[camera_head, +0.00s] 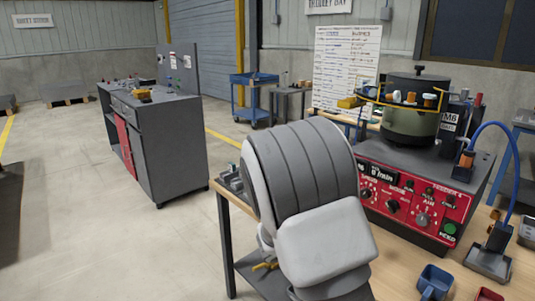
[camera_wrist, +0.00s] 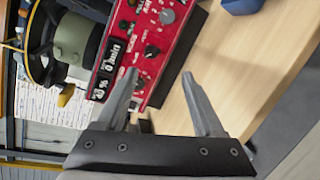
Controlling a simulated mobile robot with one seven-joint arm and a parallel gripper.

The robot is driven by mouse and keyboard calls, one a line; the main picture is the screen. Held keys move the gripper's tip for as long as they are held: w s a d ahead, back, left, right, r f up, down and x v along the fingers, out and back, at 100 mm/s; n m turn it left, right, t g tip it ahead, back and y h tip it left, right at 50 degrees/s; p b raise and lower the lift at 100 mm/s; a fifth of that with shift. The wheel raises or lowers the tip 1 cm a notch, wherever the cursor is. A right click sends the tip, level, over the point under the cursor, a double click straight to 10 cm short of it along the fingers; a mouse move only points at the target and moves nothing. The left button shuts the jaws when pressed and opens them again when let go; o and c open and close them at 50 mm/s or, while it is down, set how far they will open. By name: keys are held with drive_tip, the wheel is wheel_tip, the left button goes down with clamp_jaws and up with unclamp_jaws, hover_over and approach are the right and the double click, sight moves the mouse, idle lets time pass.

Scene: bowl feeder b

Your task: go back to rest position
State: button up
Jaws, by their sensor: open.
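My gripper (camera_wrist: 162,98) shows in the wrist view with its two fingers spread apart and nothing between them. It is over the light wooden table (camera_wrist: 215,50), pointing toward the bowl feeder's red control panel (camera_wrist: 147,45). In the head view my arm's grey and white links fill the middle and hide the gripper. The bowl feeder (camera_head: 410,130) stands on the table to the right of my arm, with its red panel (camera_head: 415,203) facing forward.
A blue cup (camera_head: 435,282) and a grey stand with a blue hose (camera_head: 490,258) are on the table at the right. A grey cabinet (camera_head: 165,140) stands at the left. A blue cart (camera_head: 250,95) is behind. The floor (camera_head: 90,230) at left is clear.

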drive_tip(key=s+d+r+m+g+y, duration=0.25)
drive_tip(key=s+m+g+y, duration=0.3)
drive_tip(key=s, duration=0.95)
drive_tip(key=s+a+r+m+t+y, duration=0.4)
drive_tip(key=s+a+r+t+y, duration=0.15)
drive_tip(key=s+a+y, duration=0.5)
wheel_tip(320, 180, up, 18)
drive_tip(key=s+a+h+p, duration=0.1)
drive_tip(key=a+p, duration=0.1)
drive_tip(key=p, duration=1.5)
drive_tip(key=shift+s+a+g+h, duration=0.25)
drive_tip(key=shift+s+g+h, duration=0.05)
drive_tip(key=shift+g, duration=0.1)
drive_tip(key=shift+f, duration=0.1)
drive_tip(key=shift+c, duration=0.2)
